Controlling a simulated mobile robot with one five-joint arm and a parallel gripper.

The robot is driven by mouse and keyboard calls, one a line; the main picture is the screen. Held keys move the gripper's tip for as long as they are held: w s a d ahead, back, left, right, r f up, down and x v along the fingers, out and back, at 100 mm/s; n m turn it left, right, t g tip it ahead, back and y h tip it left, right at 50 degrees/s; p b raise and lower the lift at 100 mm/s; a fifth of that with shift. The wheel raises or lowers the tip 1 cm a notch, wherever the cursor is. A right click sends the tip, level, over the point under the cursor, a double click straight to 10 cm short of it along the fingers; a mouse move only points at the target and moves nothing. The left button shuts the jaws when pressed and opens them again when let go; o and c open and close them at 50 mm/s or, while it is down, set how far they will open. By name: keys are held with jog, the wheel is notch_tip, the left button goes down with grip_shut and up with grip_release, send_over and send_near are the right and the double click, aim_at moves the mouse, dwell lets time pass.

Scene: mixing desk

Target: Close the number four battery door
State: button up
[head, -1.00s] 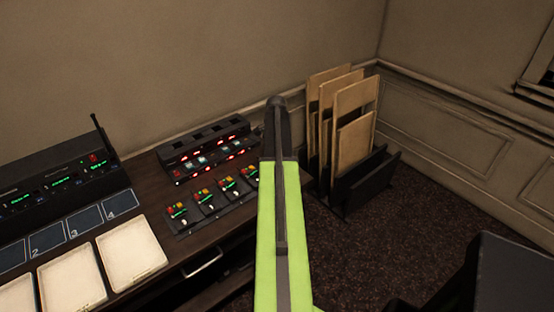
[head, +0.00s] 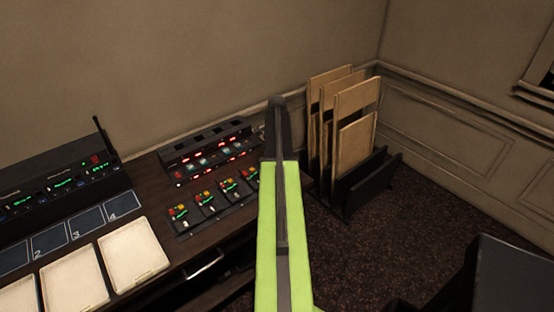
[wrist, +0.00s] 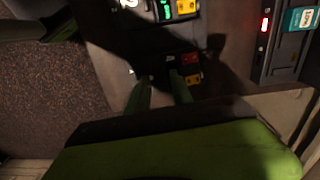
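A row of several small dark packs with red, yellow and green parts lies on the desk in the head view. The pack at the right end (head: 251,176) is partly hidden behind my green arm. In the wrist view a dark pack with red and yellow parts (wrist: 188,70) lies in shadow by my fingertips. I cannot make out its battery door or whether that door is open. My gripper (wrist: 158,80) is open, its two green fingers apart over this pack; contact cannot be told. My arm hides the gripper in the head view.
A neighbouring pack with a green display (wrist: 167,10) is close by. A rack unit with red lights (head: 207,150) stands behind the row. White trays (head: 133,253) and numbered pads (head: 86,222) lie left. A board rack (head: 368,183) stands right on the floor.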

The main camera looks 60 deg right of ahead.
notch_tip(320, 180, up, 16)
jog(key=p, duration=1.5)
jog(key=shift+w+d+r, duration=0.15)
jog(key=shift+d, duration=0.05)
jog(key=shift+w, duration=0.1)
jog(key=w+a+f+n+b, duration=0.1)
jog(key=w+a+n, duration=0.1)
jog(key=w+a, duration=0.65)
jog(key=w+a+f+n+b, duration=0.15)
jog(key=w+a, duration=0.35)
jog(key=a, duration=0.6)
jog(key=w+a+f+n+b, duration=0.1)
jog(key=w+a+n, duration=0.1)
jog(key=w+a, duration=0.6)
jog(key=s+a+f+n+b, duration=0.2)
jog(key=a+n, duration=0.4)
jog(key=a, duration=1.6)
jog(key=s+a+n, duration=0.7)
jog(key=a+n, duration=0.2)
jog(key=a, duration=0.2)
jog(key=shift+s+a+f, duration=0.2)
jog(key=shift+s+f, duration=0.05)
jog(key=shift+s, duration=0.05)
